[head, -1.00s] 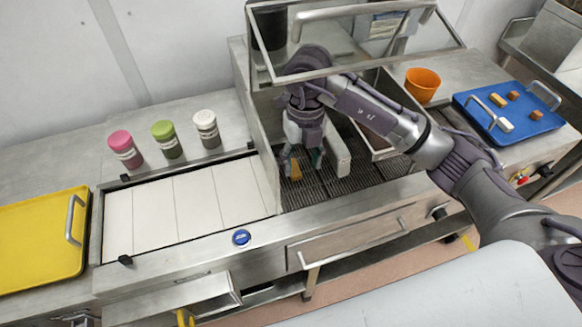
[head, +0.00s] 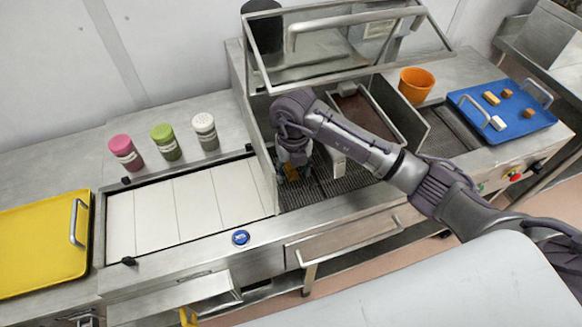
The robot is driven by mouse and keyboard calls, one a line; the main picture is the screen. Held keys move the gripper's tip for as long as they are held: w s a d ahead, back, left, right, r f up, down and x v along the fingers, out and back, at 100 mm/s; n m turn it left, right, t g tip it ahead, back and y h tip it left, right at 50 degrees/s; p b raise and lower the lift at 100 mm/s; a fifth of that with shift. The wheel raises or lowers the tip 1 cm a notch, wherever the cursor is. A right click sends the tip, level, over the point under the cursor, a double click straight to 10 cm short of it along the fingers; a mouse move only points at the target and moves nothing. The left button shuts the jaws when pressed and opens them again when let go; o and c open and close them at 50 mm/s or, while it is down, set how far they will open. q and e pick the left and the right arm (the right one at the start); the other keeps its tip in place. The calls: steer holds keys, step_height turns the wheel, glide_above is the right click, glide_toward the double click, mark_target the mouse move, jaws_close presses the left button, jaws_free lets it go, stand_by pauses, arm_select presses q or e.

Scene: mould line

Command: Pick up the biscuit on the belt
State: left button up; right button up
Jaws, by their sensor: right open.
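The biscuit (head: 291,173) is a small orange-brown piece on the dark mesh belt (head: 316,188), near the belt's left end. My right gripper (head: 292,170) points down from above and is low over the biscuit, with its jaws open. The gripper's body and wrist cover part of the biscuit, and I cannot tell whether a finger touches it. My left gripper does not show.
A raised clear cover (head: 340,50) hangs behind my arm. A blue tray (head: 490,135) holds small pieces. White slabs (head: 155,215) and several shakers are left.

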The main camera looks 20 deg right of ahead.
steer(key=c, duration=0.9)
steer(key=shift+o, duration=0.2)
